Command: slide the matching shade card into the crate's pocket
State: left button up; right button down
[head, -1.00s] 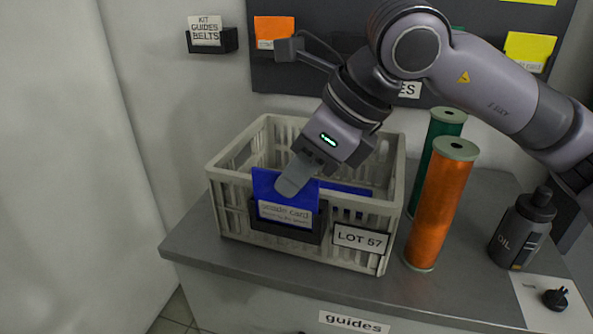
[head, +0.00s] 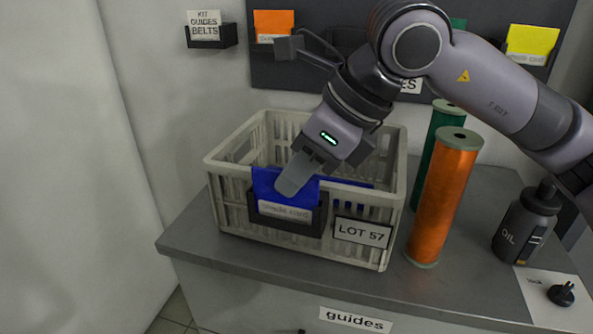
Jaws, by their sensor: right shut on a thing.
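A blue shade card (head: 265,182) stands upright at the front of the crate, its lower part inside the black pocket (head: 287,222). The card's white printed label shows just above the pocket's front lip. The pocket is on the front wall of the pale grey crate (head: 227,177), left of a LOT 57 label. My right gripper (head: 294,178) is shut on the blue shade card at its top edge. One finger lies in front of the card; the other is hidden behind it. Something blue also lies inside the crate. My left gripper is not in view.
Orange (head: 443,205) and green (head: 433,135) bobbins stand right of the crate. A dark oil bottle (head: 525,225) and a black knob on a white sheet (head: 561,294) are at the right. Orange (head: 272,24) and yellow (head: 532,42) cards hang on the back board.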

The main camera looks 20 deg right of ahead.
dwell(0.3)
jog(key=c, duration=1.1)
grip_release()
